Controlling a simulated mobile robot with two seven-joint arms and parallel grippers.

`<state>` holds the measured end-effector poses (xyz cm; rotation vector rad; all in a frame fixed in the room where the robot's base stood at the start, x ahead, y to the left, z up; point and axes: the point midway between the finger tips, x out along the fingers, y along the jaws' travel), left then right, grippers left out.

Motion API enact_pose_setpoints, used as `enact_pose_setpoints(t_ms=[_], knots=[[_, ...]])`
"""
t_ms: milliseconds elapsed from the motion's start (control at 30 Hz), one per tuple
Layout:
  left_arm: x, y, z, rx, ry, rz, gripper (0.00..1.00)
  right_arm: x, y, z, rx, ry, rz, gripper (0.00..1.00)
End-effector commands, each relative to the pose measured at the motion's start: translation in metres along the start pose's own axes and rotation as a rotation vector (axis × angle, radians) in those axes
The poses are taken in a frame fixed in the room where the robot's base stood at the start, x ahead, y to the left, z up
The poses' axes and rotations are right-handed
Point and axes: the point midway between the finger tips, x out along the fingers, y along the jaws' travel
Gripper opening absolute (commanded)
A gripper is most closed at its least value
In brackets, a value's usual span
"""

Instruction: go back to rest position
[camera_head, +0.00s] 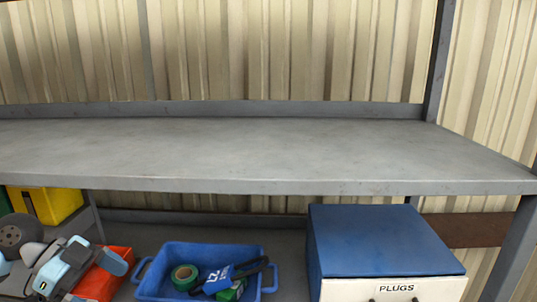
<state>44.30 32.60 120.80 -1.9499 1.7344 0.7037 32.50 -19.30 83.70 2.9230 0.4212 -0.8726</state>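What looks like my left gripper (94,257) is at the lower left, grey with light blue parts, in front of a red bin. It is cut off by the picture's edge, and I cannot tell how far apart its fingers are. I see nothing held in it. My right gripper is not in view.
A bare grey metal shelf (250,150) spans the view. Below it are a yellow bin (62,204), the red bin (104,283), a blue crate (190,250) holding green tape (185,274) and other items, and a blue-topped cabinet (375,240) labelled PLUGS. A steel post (440,60) stands at right.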

Motion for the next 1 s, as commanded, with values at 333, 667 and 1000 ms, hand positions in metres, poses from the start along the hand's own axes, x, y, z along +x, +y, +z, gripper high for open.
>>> enact_pose_setpoints(t_ms=[333,667,1000], knots=[[0.118,0.044,0.077,-0.277,-0.177,-0.141,1.0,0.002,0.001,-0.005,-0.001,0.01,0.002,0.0],[0.187,0.124,0.135,-0.72,-0.369,-0.474,1.0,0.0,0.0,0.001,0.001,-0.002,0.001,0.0],[0.185,0.184,0.159,-1.049,-0.5,-0.756,1.0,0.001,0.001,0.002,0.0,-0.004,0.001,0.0]])
